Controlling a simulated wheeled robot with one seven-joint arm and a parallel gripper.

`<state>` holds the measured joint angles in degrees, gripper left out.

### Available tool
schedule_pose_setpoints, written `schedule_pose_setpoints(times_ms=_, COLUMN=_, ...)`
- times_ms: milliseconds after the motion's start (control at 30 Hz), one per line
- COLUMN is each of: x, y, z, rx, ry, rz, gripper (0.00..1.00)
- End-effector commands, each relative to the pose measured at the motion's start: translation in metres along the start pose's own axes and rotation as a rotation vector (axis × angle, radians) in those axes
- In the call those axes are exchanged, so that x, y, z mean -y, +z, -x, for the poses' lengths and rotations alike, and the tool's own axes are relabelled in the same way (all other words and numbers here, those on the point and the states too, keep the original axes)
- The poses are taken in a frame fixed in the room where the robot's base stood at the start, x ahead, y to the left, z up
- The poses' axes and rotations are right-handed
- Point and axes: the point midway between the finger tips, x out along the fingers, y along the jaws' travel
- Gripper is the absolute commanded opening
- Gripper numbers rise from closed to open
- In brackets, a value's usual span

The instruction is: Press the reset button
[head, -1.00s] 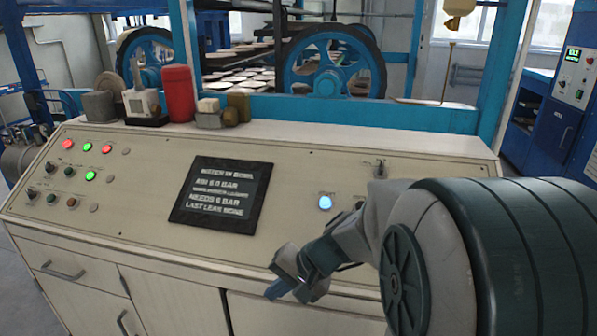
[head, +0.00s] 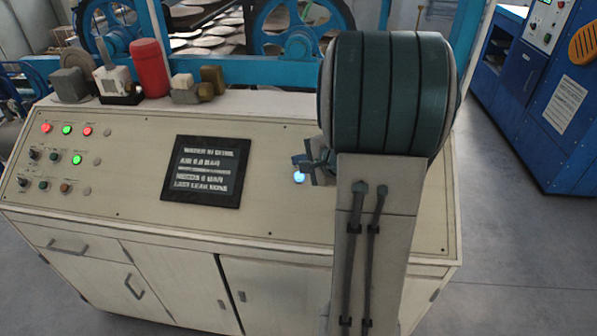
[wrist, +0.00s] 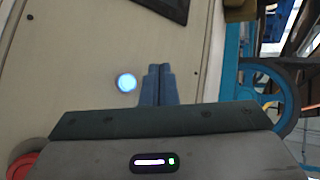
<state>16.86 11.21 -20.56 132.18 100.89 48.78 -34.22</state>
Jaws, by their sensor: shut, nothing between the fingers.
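A round button lit blue (head: 299,177) sits on the sloping cream control panel (head: 270,205), right of the dark display; its label is not legible now, so I cannot confirm it is the reset button. It also shows in the wrist view (wrist: 126,82). My gripper (head: 308,163) is shut and empty. In the head view it is just above the blue button and partly hidden by my arm. In the wrist view its closed fingertips (wrist: 160,70) are right of the button, with a small gap between them in the picture. Contact with the panel cannot be told.
The dark text display (head: 203,171) is left of the button. Several red and green lamps fill the panel's left end. A red canister (head: 150,68) and small items stand on the back ledge. A red round part (wrist: 24,165) shows at the wrist view's lower left.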

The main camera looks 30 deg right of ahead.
Motion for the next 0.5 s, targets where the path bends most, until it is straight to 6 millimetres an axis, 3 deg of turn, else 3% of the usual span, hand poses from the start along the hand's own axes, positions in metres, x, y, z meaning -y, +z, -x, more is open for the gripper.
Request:
schedule_pose_setpoints(times_ms=267, x=-0.004, y=-0.002, z=-0.004, rx=0.002, ry=0.001, rz=0.001, gripper=0.0)
schedule_pose_setpoints(times_ms=500, x=-0.021, y=-0.017, z=-0.025, rx=0.002, ry=0.003, rz=-0.001, gripper=0.0)
